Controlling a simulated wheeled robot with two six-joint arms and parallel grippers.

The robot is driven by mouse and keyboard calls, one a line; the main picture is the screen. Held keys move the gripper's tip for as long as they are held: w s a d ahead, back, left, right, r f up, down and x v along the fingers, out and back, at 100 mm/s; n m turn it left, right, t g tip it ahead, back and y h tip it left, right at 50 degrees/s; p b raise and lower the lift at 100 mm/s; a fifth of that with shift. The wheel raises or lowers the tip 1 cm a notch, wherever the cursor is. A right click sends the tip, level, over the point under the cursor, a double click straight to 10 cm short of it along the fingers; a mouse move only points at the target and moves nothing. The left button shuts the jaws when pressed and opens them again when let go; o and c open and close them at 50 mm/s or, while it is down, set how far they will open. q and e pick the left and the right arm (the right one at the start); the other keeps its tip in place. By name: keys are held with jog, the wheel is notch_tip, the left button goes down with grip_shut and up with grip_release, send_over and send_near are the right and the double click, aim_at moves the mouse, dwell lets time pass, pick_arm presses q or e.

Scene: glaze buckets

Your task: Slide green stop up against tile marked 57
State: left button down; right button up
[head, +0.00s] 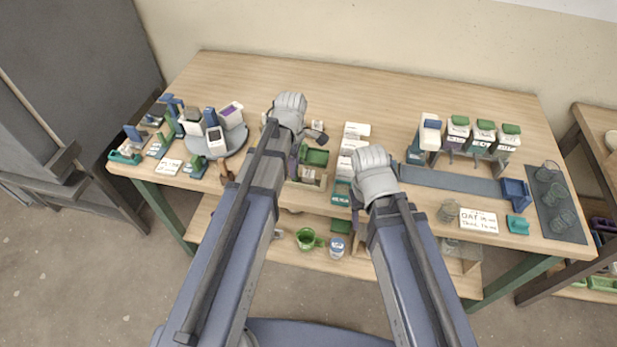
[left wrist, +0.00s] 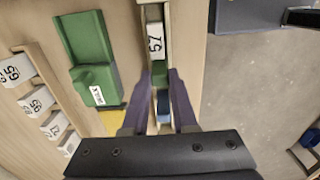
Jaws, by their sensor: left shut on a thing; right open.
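The white tile marked 57 (left wrist: 156,43) lies in a narrow wooden channel (left wrist: 143,12), seen in the left wrist view. The green stop (left wrist: 160,73) sits in the same channel just below the tile; I cannot tell whether they touch. My left gripper (left wrist: 160,78) is shut on the stop, one dark finger on each side. In the head view the left gripper (head: 293,163) is at the channel's left part, and my own arm hides the stop. My right gripper (head: 374,193) is open and empty near the table's front edge.
A green block with a label (left wrist: 93,70) stands beside the channel. A rack of numbered white tiles (left wrist: 37,100) is further off. A blue piece (left wrist: 163,103) lies below the stop. A round grey tray (head: 232,140) stands left; a stand with several green-topped containers (head: 483,135) stands right.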

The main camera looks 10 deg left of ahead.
aim_at(306, 171)
pick_arm(q)
jog(key=shift+s+d, duration=0.1)
jog(key=shift+d, duration=1.75)
jog(key=c, duration=0.8)
grip_release()
jog(key=shift+r, duration=0.1)
notch_tip(306, 171, up, 7)
jog(key=p, duration=0.7)
jog(key=s+d+m, duration=0.2)
jog(key=s+m, duration=0.2)
jog(key=m, duration=0.3)
jog(key=s+d+m, duration=0.1)
jog(key=s+m, duration=0.4)
jog(key=m, duration=0.2)
jog(key=s+d+m+y, duration=0.1)
jog(key=s+d+m, duration=0.1)
jog(key=s+m, duration=0.3)
jog(key=shift+d+m, duration=0.35)
jog(key=shift+m, duration=0.85)
